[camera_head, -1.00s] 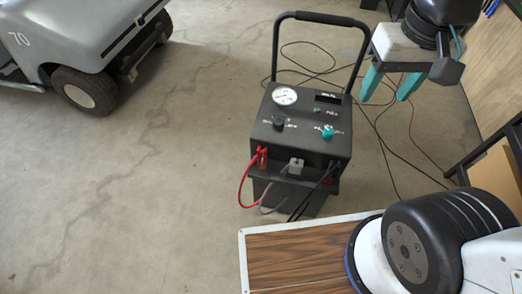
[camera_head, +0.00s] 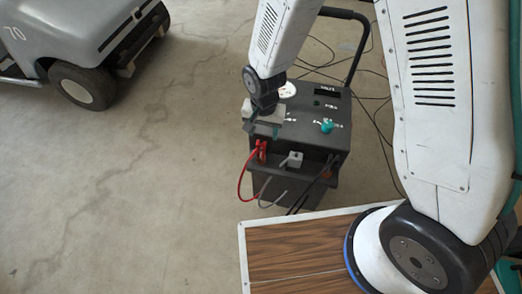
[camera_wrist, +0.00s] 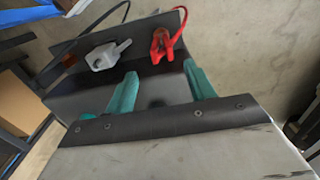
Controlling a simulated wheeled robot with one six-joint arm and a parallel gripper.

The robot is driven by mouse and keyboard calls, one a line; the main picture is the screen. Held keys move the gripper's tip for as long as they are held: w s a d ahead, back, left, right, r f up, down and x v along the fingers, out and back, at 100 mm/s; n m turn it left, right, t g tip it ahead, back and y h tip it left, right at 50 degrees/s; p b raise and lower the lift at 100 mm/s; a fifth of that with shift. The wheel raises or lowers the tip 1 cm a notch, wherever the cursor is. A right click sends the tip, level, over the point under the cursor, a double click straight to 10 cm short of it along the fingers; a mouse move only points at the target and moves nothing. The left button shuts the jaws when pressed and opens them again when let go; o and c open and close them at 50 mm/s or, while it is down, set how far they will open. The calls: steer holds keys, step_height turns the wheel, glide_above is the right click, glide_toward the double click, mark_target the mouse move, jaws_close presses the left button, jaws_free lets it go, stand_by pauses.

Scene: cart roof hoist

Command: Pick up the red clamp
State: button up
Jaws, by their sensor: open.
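The red clamp (camera_head: 262,150) sits upright at the front left edge of the black charger cart (camera_head: 338,135), with a red cable looping down from it. In the wrist view the clamp (camera_wrist: 161,45) shows just beyond my two teal fingers, roughly between them in the picture. My gripper (camera_head: 264,131) is over the front left of the charger's panel, close behind the clamp; in the wrist view the gripper (camera_wrist: 160,72) is open with nothing between its fingers. The exact gap to the clamp is hard to tell.
A grey clamp (camera_head: 294,159) sits right of the red one, on the same front ledge. The panel has a gauge (camera_head: 288,90) and a teal knob (camera_head: 327,126). Cables lie on the floor behind. A grey vehicle (camera_head: 70,45) stands at upper left; the floor between is clear.

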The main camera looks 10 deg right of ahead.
mark_target(261, 148)
steer(key=f, duration=0.8)
steer(key=shift+s+a+f, duration=0.3)
steer(key=shift+a, duration=0.1)
jaws_close()
